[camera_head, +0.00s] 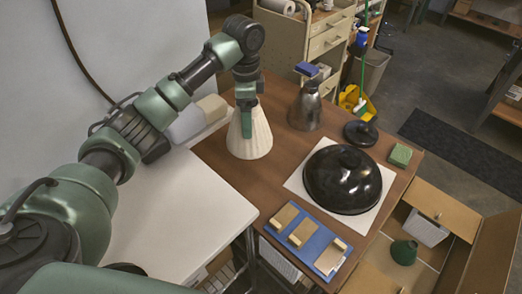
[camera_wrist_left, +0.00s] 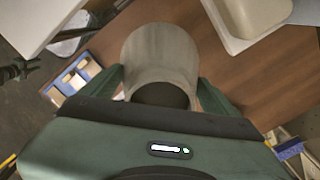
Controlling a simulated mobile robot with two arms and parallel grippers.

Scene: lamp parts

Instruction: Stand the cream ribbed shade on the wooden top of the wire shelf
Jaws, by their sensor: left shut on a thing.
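The cream ribbed shade (camera_head: 249,140) is a tapered cone, upright with its wide end down, over the left back part of a brown wooden top (camera_head: 222,152). My left gripper (camera_head: 246,122) reaches down from above and is shut on the shade's narrow upper end. The left wrist view shows the shade (camera_wrist_left: 160,48) between the green fingers (camera_wrist_left: 160,92). I cannot tell whether its lower rim touches the wood. The wire frame under the wooden top is mostly hidden. My right gripper is not in view.
A steel jug (camera_head: 306,108), black disc (camera_head: 360,133), green block (camera_head: 400,155), glossy black dome (camera_head: 342,178) and blue tray (camera_head: 303,238) stand to the right and front. A whitish tub (camera_head: 196,120) is close left, beside a white table (camera_head: 180,205). An open carton (camera_head: 440,212) is at right.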

